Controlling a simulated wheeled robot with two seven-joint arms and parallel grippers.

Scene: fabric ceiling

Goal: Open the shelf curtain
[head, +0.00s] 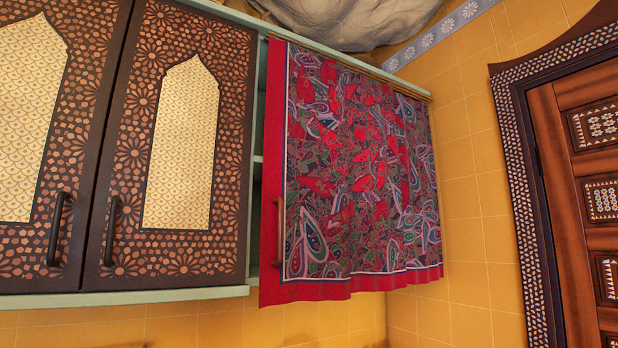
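The shelf curtain (365,175) is red with a paisley pattern and hangs at the right part of the wall shelf in the head view. It is drawn across that part, with a narrow dark gap at its left edge where some shelf interior (255,190) shows. A slim brown handle (279,232) is at the curtain's lower left edge. The curtain hangs from a rail (350,66) along the top. What lies behind the curtain is hidden. Neither of my grippers is in view.
Two dark patterned cupboard doors with handles, the left (32,150) and the right (175,150), are shut beside the curtain. A yellow tiled wall (465,200) lies to the right, then a carved wooden door (580,150). A large grey rounded object (345,20) sits above the shelf.

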